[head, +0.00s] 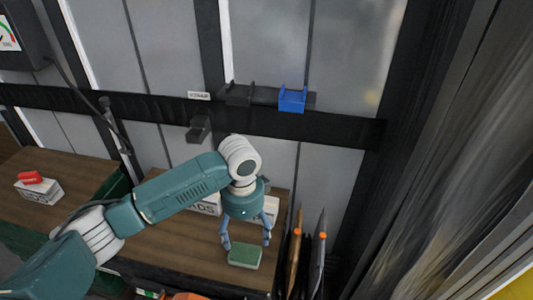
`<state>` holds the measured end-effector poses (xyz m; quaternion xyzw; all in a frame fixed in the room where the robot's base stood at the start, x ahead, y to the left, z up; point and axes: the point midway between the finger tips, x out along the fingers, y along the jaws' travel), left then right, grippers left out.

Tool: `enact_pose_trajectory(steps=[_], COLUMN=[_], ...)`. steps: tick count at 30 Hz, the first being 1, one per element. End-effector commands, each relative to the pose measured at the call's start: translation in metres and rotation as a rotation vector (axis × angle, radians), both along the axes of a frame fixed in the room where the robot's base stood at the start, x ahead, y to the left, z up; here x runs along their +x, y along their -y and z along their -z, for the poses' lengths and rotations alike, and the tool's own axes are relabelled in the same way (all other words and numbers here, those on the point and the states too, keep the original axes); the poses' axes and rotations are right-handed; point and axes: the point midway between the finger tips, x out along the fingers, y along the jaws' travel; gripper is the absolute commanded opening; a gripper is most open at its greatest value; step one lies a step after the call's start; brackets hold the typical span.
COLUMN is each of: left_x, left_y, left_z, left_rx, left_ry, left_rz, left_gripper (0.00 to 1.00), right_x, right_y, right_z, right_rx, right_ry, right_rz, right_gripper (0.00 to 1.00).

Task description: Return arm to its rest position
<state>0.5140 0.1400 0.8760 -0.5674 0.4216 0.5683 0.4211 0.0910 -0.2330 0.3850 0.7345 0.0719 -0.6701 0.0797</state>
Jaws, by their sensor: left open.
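My left arm comes in from the lower left and crosses the wooden tabletop (180,248). My left gripper (246,245) points down with its two blue-grey fingers apart and nothing held between them. A green block with a pale edge (245,257) lies on the tabletop just below the fingertips. I cannot tell whether a finger touches it. My right gripper is not in view.
White lettered boxes stand behind my arm, partly hidden. Another white box (40,192) at left carries a red object (30,177). Upright tools with orange spots (318,250) stand close right of the gripper. A blue bracket (292,99) sits on the wall rail.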

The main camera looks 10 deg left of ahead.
Motion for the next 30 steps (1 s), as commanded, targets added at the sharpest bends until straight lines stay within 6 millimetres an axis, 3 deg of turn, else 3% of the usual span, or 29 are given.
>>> enact_pose_trajectory(steps=[5, 12, 17, 20, 30], left_x=[-0.007, -0.065, -0.104, -0.125, -0.179], left_y=[0.008, 0.069, 0.089, 0.080, 0.008], left_z=[0.007, 0.045, 0.057, 0.061, 0.068], left_rx=[-0.016, -0.184, -0.307, -0.350, -0.315], left_ry=[0.001, 0.041, 0.090, 0.119, 0.201], left_rz=[0.001, -0.085, -0.275, -0.435, -0.843], left_gripper=[0.78, 0.78, 0.78, 0.78, 0.78], right_x=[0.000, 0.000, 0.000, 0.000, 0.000], right_y=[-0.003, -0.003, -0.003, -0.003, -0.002], right_z=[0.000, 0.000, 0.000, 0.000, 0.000], right_rx=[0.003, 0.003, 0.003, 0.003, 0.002], right_ry=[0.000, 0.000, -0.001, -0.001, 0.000], right_rz=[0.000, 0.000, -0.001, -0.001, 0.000], right_gripper=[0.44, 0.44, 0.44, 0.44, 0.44])
